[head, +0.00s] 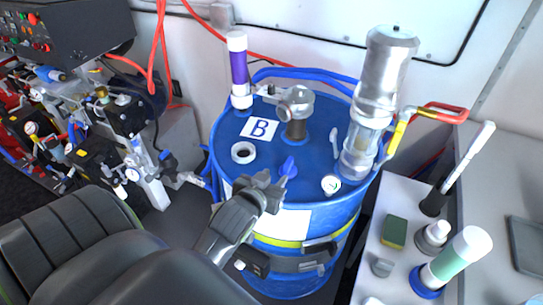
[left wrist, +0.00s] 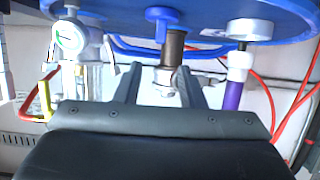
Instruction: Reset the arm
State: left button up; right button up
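My left gripper (head: 268,187) is at the front side of the blue drum (head: 222,150), close to its top rim. In the left wrist view its two fingers stand apart with nothing held between them (left wrist: 160,85). A blue handle-like part (head: 289,167) is on the drum top just beyond the gripper; it also shows in the left wrist view (left wrist: 160,20), apart from the fingers. That view looks inverted, with the drum (left wrist: 285,18) along its top. My right gripper is in neither view.
On the drum stand a tall metal cylinder (head: 384,75), a purple-banded tube (head: 239,68), a metal fitting (head: 296,105) and a white ring (head: 243,152). A shelf at right holds a sponge (head: 394,232) and a green-banded bottle (head: 457,257). Machinery (head: 125,115) stands at left.

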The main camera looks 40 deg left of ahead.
pick_arm(q)
jog(key=shift+s+r, duration=0.1)
jog(key=shift+s, duration=0.15)
dwell(0.4)
